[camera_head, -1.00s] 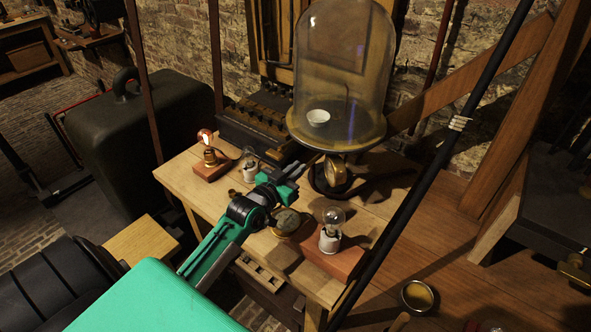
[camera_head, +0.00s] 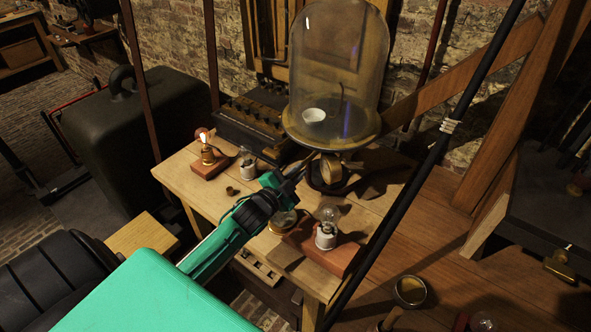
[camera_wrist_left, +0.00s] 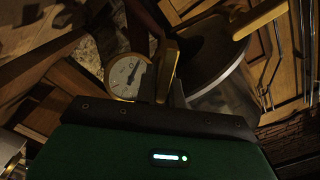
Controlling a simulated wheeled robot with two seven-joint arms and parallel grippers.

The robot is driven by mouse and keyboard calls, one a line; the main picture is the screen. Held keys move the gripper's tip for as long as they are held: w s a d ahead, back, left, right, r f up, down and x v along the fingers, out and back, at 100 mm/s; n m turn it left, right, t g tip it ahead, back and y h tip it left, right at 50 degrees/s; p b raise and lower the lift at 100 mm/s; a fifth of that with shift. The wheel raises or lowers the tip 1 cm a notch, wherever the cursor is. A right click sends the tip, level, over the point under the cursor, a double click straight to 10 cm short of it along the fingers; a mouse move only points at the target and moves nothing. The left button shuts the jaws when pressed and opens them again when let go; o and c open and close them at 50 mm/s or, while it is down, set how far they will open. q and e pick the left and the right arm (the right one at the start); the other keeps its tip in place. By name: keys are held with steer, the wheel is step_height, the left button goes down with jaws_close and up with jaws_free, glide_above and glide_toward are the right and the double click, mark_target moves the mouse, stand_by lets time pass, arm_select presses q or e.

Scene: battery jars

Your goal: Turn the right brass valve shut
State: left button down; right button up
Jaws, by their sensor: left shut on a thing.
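The glass bell jar (camera_head: 335,70) stands on a round plate on a brass stand at the back of the wooden table. Brass fittings (camera_head: 331,170) show beneath the plate, partly in shadow. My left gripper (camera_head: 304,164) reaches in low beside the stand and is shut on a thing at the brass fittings. In the left wrist view, an upright brass bar (camera_wrist_left: 167,70), which looks like the valve handle, rises just beyond my gripper's dark front edge. A white dial gauge (camera_wrist_left: 127,76) is left of it. My right gripper is out of view.
Another bulb (camera_head: 327,228) stands on a reddish block right of my forearm. A dark pole (camera_head: 432,160) slants across the right. A brass cup (camera_head: 411,290) sits lower right.

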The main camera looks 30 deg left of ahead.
arm_select(q)
steer(key=shift+d+f+m+b, duration=0.1)
steer(key=shift+f+m, duration=0.15)
steer(key=shift+m, duration=1.15)
steer(key=shift+d+f+m+b, duration=0.15)
steer(key=shift+f+m, duration=0.15)
steer(key=shift+m, duration=1.1)
steer(key=shift+d+f+m+b, duration=0.1)
steer(key=shift+f+m, duration=0.15)
steer(key=shift+m, duration=1.15)
steer(key=c, duration=1.5)
jaws_free()
steer(key=s+a+b, duration=0.1)
steer(key=s+b, duration=0.2)
steer(key=s, duration=1)
steer(key=shift+s, duration=0.4)
